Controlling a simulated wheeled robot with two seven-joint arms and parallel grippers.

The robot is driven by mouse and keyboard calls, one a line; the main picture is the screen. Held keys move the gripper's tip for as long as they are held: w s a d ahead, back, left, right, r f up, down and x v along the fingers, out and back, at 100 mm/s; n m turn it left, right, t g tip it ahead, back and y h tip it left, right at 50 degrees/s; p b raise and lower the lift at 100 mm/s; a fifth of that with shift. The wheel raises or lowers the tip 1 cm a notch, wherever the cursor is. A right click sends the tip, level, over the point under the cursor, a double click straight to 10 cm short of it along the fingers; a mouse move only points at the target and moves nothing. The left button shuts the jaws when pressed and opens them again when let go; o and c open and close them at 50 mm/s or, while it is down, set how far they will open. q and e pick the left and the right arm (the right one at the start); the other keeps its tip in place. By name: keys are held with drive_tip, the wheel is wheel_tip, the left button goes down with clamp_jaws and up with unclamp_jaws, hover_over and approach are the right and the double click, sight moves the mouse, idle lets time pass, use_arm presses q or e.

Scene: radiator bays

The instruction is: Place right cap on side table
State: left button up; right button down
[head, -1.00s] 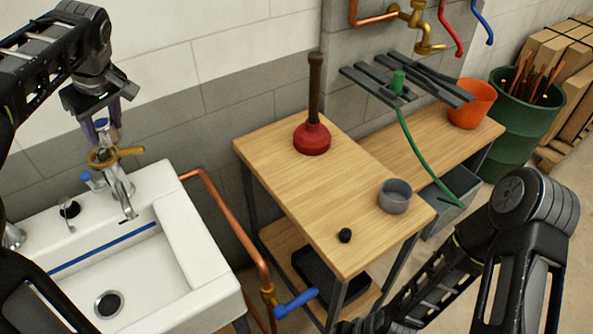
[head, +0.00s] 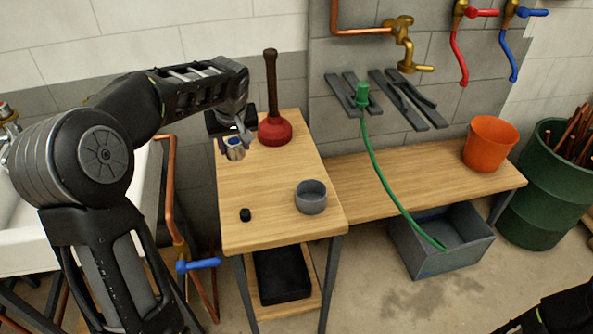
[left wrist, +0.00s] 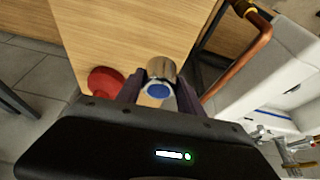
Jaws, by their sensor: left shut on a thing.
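My left gripper (head: 234,142) is shut on the right cap (head: 236,152), a small chrome cylinder with a blue top. The gripper holds it above the far left part of the wooden side table (head: 262,235). In the left wrist view the cap (left wrist: 161,72) sits between the two dark fingers, blue end toward the camera, with the tabletop (left wrist: 130,35) beyond it. I cannot tell exactly how high it is. My right gripper is out of view.
On the side table stand a red plunger (head: 275,130) close to the cap, a grey bowl (head: 311,197) and a small black part (head: 245,214). The middle of the top is clear. A lower bench (head: 400,185) with an orange bucket (head: 491,145) is at right.

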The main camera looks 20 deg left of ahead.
use_arm(q)
drive_tip(key=shift+w+d, duration=0.3)
drive_tip(key=shift+d, duration=0.05)
drive_tip(key=shift+w+r+m, duration=0.15)
drive_tip(key=shift+w+m, duration=0.05)
drive_tip(key=shift+m, duration=0.1)
drive_tip(key=shift+a, duration=0.3)
drive_tip(key=shift+d, duration=0.2)
drive_tip(key=shift+f, duration=2.6)
drive_tip(key=shift+f, duration=2.5)
